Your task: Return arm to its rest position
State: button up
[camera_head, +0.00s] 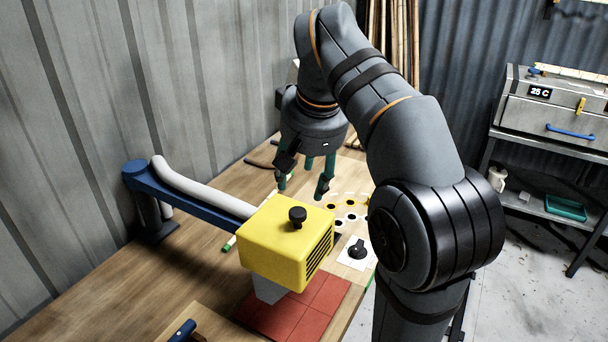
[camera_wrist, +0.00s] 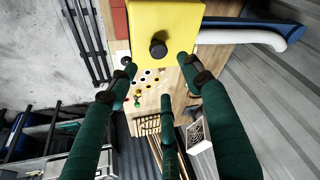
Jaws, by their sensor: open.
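My gripper (camera_head: 302,186) hangs from the bent arm above the wooden workbench (camera_head: 85,285), behind the yellow box in the head view. Its green-wrapped fingers are spread apart with nothing between them. In the wrist view, several green fingers of my gripper (camera_wrist: 158,72) point toward the yellow box (camera_wrist: 160,25) and the bench beyond, with clear gaps between them. The arm is folded over at its upper joints. I see no contact between the fingers and the bench or the box.
The yellow box (camera_head: 270,240) with a black knob hangs on a blue swing arm (camera_head: 190,198) over red tiles (camera_head: 310,307). A dial plate (camera_head: 356,252) and a board with holes lie near my gripper. A metal cabinet (camera_head: 555,115) reading 25 C stands right. Rattan poles (camera_head: 393,40) stand behind.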

aim_at(301, 208)
jog(key=shift+f, duration=0.1)
jog(key=x, duration=1.1)
jog(key=shift+w+f, duration=0.1)
jog(key=shift+f, duration=0.3)
jog(key=shift+w, duration=0.2)
jog(key=shift+w+d, duration=0.1)
jog(key=shift+w, duration=0.15)
jog(key=shift+w+d+f, duration=0.1)
jog(key=shift+w+d, duration=0.4)
jog(key=shift+s+a, duration=0.25)
